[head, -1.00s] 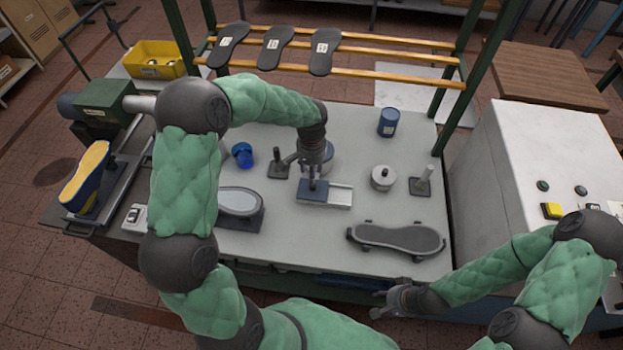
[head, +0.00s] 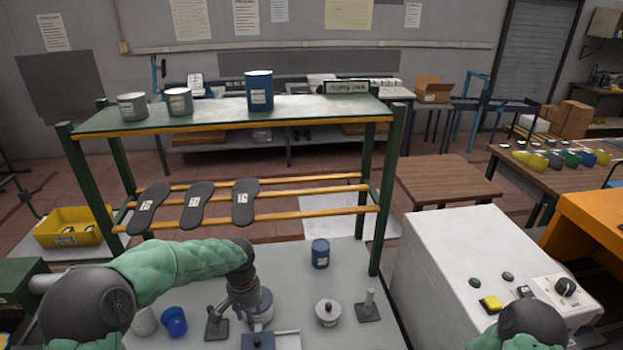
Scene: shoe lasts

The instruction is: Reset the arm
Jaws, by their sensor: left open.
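My left arm comes in from the left with its green padded sleeve, and its gripper (head: 252,318) points down over the bench. The gripper is open, with nothing seen between its fingers; its tips are partly hard to make out. It is just above or beside a blue block (head: 258,341) with a pale metal plate, at the bottom edge; I cannot tell whether they touch. A grey round container (head: 266,303) is close behind the gripper. Of my right arm, only a dark joint and some green sleeve show at the bottom right; its gripper is out of view.
On the bench (head: 293,273) are a blue cup (head: 174,321), a lidded pot (head: 328,313), a stand with a post (head: 369,306) and a blue can (head: 320,253). A green rack (head: 225,118) holds insoles (head: 245,202) and tins. A white machine (head: 450,270) stands right.

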